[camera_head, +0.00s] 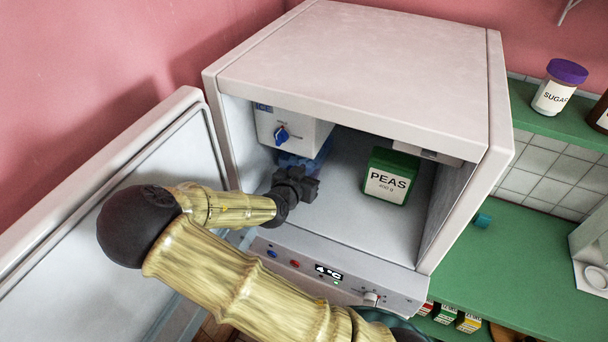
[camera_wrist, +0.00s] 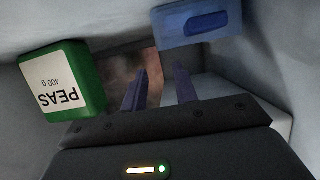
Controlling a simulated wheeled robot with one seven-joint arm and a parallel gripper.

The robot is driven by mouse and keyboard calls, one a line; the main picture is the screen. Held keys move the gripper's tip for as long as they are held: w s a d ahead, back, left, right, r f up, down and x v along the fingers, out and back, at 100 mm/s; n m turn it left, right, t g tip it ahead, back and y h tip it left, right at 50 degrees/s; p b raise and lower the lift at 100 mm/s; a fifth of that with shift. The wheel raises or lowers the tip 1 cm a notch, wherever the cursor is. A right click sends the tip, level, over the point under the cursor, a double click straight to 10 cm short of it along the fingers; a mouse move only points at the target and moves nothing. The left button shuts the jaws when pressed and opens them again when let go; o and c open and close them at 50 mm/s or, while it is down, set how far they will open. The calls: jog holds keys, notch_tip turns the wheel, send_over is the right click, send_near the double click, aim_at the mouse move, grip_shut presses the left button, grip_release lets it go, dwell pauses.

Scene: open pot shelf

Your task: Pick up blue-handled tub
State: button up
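The tub shows in the wrist view as a pale-blue face with a dark-blue oblong handle (camera_wrist: 207,24), at the top right. In the head view a blue part of it (camera_head: 316,162) shows behind my gripper, under the white ice box; the rest is hidden. My gripper (camera_head: 298,183) is inside the open fridge. In the wrist view its two dark fingers (camera_wrist: 158,80) stand apart with nothing between them. The handle lies beyond the fingertips and apart from them.
A green PEAS box (camera_head: 389,177) stands right of my gripper; it also shows upside down in the wrist view (camera_wrist: 62,80). The white ice box (camera_head: 292,127) with a blue knob hangs above left. The fridge door (camera_head: 95,215) stands open at left. The fridge floor between is clear.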

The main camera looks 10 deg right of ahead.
aim_at(321, 158)
jog(key=p+x, duration=0.2)
jog(key=x, duration=0.6)
jog(key=shift+w+r, duration=0.1)
jog(key=shift+r, duration=0.05)
jog(key=shift+w+d+f+p, duration=0.35)
jog(key=shift+w+p, duration=0.05)
jog(key=shift+w, duration=0.1)
grip_shut()
